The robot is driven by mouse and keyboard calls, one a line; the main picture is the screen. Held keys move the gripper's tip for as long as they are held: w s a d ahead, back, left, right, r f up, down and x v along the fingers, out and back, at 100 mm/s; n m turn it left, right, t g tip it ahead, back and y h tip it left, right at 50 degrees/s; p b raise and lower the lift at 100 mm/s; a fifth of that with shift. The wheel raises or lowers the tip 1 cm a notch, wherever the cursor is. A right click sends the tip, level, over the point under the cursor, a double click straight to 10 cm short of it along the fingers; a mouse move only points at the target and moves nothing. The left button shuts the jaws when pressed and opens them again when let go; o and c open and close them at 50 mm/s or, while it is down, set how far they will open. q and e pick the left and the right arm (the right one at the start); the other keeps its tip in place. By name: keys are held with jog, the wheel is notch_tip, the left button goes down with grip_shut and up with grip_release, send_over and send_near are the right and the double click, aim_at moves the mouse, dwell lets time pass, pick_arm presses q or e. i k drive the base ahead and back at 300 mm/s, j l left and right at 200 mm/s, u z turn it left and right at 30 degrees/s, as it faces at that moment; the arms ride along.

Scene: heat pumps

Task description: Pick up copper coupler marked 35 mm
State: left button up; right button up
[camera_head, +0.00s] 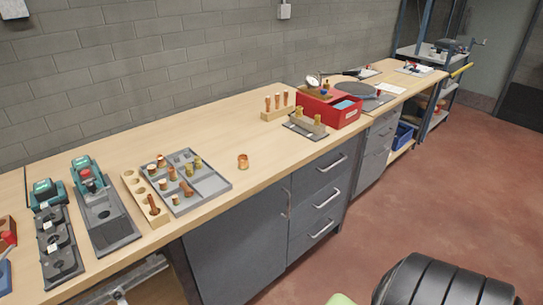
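A single short copper coupler (243,162) stands upright on the bare wooden bench top, to the right of the grey tray. Several smaller copper and brass fittings (187,189) stand in the compartments of the grey divided tray (214,187). The size markings are too small to read, so I cannot tell which piece is marked 35 mm. Neither of my grippers shows in the head view.
A wooden block with holes (134,186) adjoins the tray's left side. Green and black tool units (98,208) stand farther left. A red box (329,109) and a wooden holder (277,112) stand farther right. Bench around the lone coupler is clear.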

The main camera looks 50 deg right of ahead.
aim_at(243, 165)
jog(key=z, duration=1.25)
jog(key=i+l, duration=0.15)
jog(key=i+l+u, duration=0.35)
jog(key=l+u, duration=0.2)
jog(key=i+l+u, duration=0.25)
jog(key=l, duration=0.15)
jog(key=k, duration=0.1)
